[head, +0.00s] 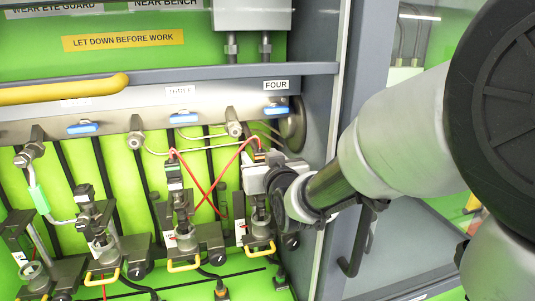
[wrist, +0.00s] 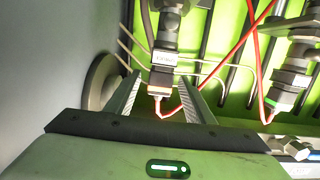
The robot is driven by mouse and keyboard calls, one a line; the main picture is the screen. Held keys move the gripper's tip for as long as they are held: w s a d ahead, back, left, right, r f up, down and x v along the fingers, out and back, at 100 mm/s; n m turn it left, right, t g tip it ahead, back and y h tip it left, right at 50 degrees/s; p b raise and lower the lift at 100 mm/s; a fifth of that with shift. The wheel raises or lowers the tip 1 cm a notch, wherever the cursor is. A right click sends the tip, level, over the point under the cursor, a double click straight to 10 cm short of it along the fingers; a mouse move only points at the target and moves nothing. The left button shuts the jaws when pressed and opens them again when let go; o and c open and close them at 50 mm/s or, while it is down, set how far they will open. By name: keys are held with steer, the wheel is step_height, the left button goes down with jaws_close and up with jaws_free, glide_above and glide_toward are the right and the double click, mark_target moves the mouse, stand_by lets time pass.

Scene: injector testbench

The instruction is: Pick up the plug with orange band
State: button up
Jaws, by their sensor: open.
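The plug with the orange band (wrist: 161,76) is dark with a pale label, and a red wire leaves its banded end. It stands in the wrist view between the two fingers of my gripper (wrist: 160,80), with gaps visible on both sides. In the head view the orange-banded plug (head: 260,155) shows at the top of the rightmost fixture, partly hidden by my gripper (head: 256,175). My gripper is open and around the plug, not closed on it. A second plug with a green band (head: 174,172) stands to the left and also shows in the wrist view (wrist: 282,92).
Red wires cross between the two plugs. Several injector fixtures with yellow handles (head: 184,266) stand in a row. A grey rail with blue valve levers (head: 183,118) runs above. A grey side wall (head: 318,190) is close to my gripper on the right.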

mark_target(260, 151)
steer(key=shift+w+a+f, duration=0.1)
steer(key=shift+w, duration=0.3)
steer(key=c, duration=1.1)
steer(key=shift+r, duration=0.8)
step_height(260, 151, up, 2)
steer(key=shift+r+b, duration=0.1)
steer(key=shift+b, duration=0.2)
steer(key=f+b+v, duration=0.1)
steer(key=b+v, duration=0.1)
steer(key=v, duration=0.4)
steer(key=f+b+v, duration=0.1)
steer(key=b+v, duration=0.2)
steer(key=v, duration=0.3)
steer(key=b+v, duration=0.2)
steer(key=v, duration=0.4)
steer(key=shift+s+f+b, duration=0.15)
steer(key=shift+f+b, duration=0.15)
steer(key=shift+f, duration=0.25)
